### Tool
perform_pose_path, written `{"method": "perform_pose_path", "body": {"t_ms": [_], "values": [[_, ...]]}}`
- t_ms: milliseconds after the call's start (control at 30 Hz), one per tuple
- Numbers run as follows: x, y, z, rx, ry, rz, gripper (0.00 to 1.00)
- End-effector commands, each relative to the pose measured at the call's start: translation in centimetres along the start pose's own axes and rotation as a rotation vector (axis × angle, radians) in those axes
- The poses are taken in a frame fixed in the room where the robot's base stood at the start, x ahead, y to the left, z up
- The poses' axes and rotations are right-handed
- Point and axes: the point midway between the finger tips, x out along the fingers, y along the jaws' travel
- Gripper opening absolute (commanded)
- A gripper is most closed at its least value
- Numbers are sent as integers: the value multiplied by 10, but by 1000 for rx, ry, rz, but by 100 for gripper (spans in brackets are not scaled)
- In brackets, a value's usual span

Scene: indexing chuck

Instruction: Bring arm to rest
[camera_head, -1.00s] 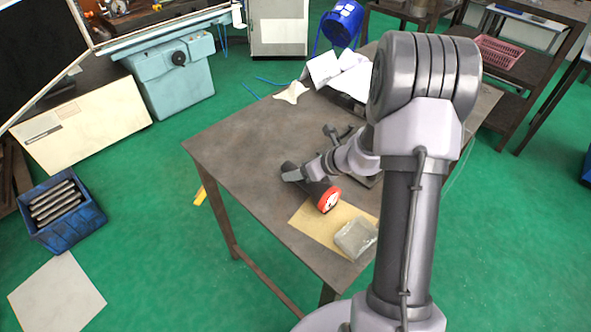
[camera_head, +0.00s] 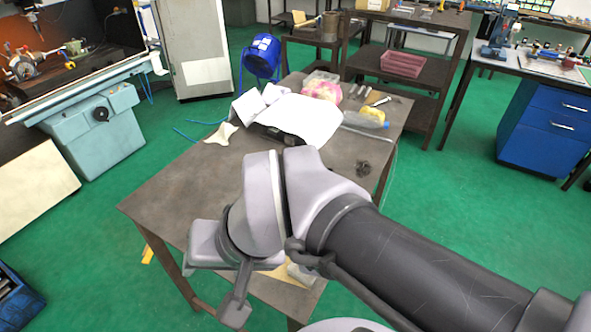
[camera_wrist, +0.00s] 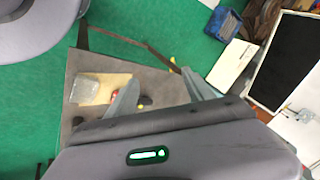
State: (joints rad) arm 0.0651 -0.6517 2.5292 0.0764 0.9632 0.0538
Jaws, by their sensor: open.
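My gripper (camera_wrist: 161,78) shows in the wrist view with its two fingers apart and nothing between the tips. It is above the edge of the brown table (camera_wrist: 88,63), looking down past it to the green floor. In the head view my arm bends across the front of the table (camera_head: 165,203), and its wrist end hides much of the near tabletop; the fingertips are hard to make out there. A small red thing (camera_wrist: 115,97) and a clear box (camera_wrist: 84,89) on a tan sheet (camera_wrist: 111,84) lie on the table, apart from my fingers.
White papers (camera_head: 300,115), a cloth (camera_head: 221,133) and a bottle with a blue cap (camera_head: 366,118) lie on the table's far part. A shelf rack (camera_head: 425,72) and blue drawer cabinet (camera_head: 548,125) stand right. A teal machine (camera_head: 100,130) stands left. Green floor lies between.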

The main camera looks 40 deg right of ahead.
Motion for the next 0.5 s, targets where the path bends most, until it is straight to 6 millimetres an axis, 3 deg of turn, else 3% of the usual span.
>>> {"method": "perform_pose_path", "body": {"t_ms": [100, 367, 500], "values": [[-12, 6, 10, -163, 50, 16, 61], [-13, 8, 10, -188, 58, 23, 61], [9, 18, 17, -185, 58, 22, 61]]}}
